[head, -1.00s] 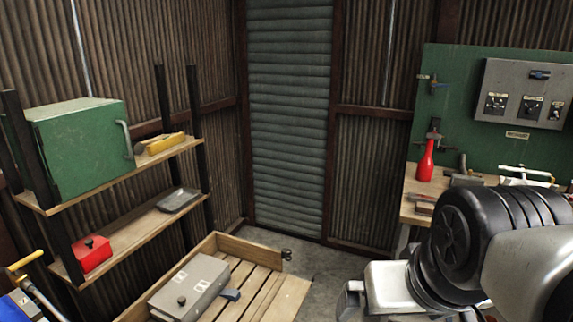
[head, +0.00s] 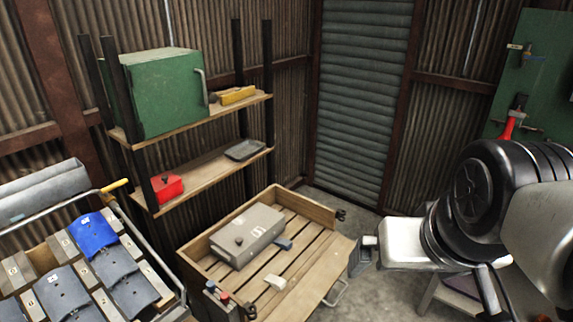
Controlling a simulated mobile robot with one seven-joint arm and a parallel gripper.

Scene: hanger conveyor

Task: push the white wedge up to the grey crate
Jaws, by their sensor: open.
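The white wedge (head: 275,283) lies on the slatted floor of a low wooden tray (head: 322,268), towards its near side. The grey crate (head: 262,222) sits in the same tray, behind and left of the wedge, with bare slats between them. A small blue-grey piece (head: 284,243) lies close against the crate's right end. My gripper (head: 362,256) is open, to the right of the tray and apart from the wedge and crate. Its fingers show small and partly hidden.
A rack with blue and grey pieces (head: 95,235) stands at the left. Shelves behind hold a green cabinet (head: 165,92), a red box (head: 167,188) and a dark tray (head: 245,150). A small control box (head: 222,300) sits at the tray's near edge. Grey floor shows behind the tray.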

